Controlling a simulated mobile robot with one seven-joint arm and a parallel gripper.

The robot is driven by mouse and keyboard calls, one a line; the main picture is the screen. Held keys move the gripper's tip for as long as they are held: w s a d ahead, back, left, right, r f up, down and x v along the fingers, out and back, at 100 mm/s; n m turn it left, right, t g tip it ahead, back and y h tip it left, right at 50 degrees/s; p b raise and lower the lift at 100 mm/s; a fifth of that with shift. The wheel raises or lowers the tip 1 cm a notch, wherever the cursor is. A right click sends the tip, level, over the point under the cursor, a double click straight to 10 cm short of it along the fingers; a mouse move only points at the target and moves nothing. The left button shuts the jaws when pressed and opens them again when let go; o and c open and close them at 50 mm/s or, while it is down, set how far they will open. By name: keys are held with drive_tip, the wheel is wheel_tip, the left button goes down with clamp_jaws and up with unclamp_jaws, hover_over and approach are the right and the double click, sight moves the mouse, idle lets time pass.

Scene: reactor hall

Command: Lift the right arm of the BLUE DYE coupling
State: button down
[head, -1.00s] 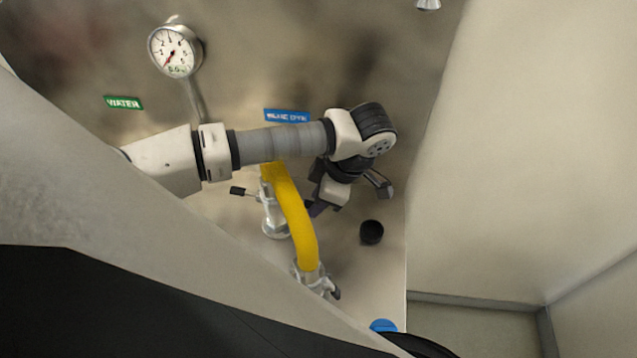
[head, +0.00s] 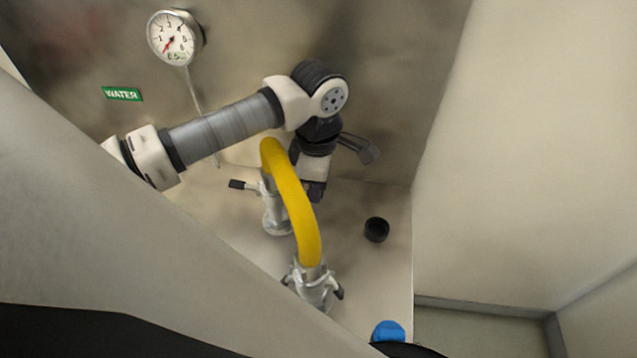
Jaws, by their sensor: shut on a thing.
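The BLUE DYE coupling (head: 276,217) is a metal fitting standing upright on the steel deck, with the yellow hose (head: 291,200) arching from its top. Its left arm (head: 239,184) sticks out to the left, with a black tip. Its right arm is hidden behind the hose and my gripper. My gripper (head: 315,192) points down just right of the hose, at about the height of the coupling's top. It is shut on the right arm, though the grip itself is barely visible. The BLUE DYE label is hidden behind my arm.
The hose's other end meets a second metal coupling (head: 314,287) with dark-tipped arms, nearer to me. A black cap (head: 376,229) lies to the right. A blue object (head: 388,331) is at the front edge. A gauge (head: 174,38) and the WATER label (head: 122,94) are on the back wall.

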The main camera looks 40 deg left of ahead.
drive_tip(key=c, duration=1.3)
unclamp_jaws()
drive_tip(key=shift+r, duration=0.15)
wheel_tip(320, 180, up, 14)
drive_tip(key=shift+d+f+b, duration=0.1)
drive_tip(key=shift+f+b, duration=0.1)
drive_tip(key=shift+b, duration=1)
drive_tip(key=shift+w, duration=0.1)
